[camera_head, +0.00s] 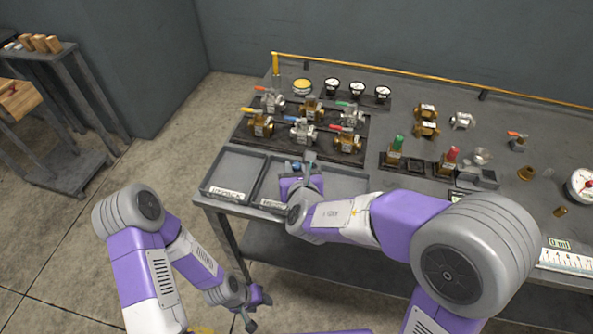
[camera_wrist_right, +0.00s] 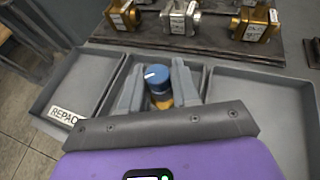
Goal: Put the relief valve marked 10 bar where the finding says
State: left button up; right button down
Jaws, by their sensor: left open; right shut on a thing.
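A valve with a blue cap and a brass body (camera_wrist_right: 157,78) is between the fingers of my right gripper (camera_wrist_right: 158,70), which is shut on it. Its blue cap also shows in the head view (camera_head: 297,167). No 10 bar marking is readable on it. The gripper is over the middle grey tray (camera_wrist_right: 117,112); whether the valve touches the tray floor I cannot tell. A green-capped valve (camera_head: 396,146) and a red-capped valve (camera_head: 449,158) stand in a dark rack. My left gripper (camera_head: 256,308) is open and empty, low in front of the bench.
The left tray (camera_head: 228,172), with a label beginning "REPAC", looks empty, as does the right tray (camera_wrist_right: 262,110). Several ball valves stand on a dark board (camera_head: 275,147) behind the trays. Gauges (camera_head: 357,89) stand at the back. A pressure gauge (camera_head: 583,185) sits far right.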

jog(key=shift+f, duration=0.1)
jog(key=c, duration=0.8)
grip_release()
jog(key=shift+s+r, duration=0.15)
jog(key=shift+r, duration=0.15)
jog(key=shift+b+v, duration=0.7)
jog(key=shift+v, duration=5.1)
jog(key=shift+s, duration=0.1)
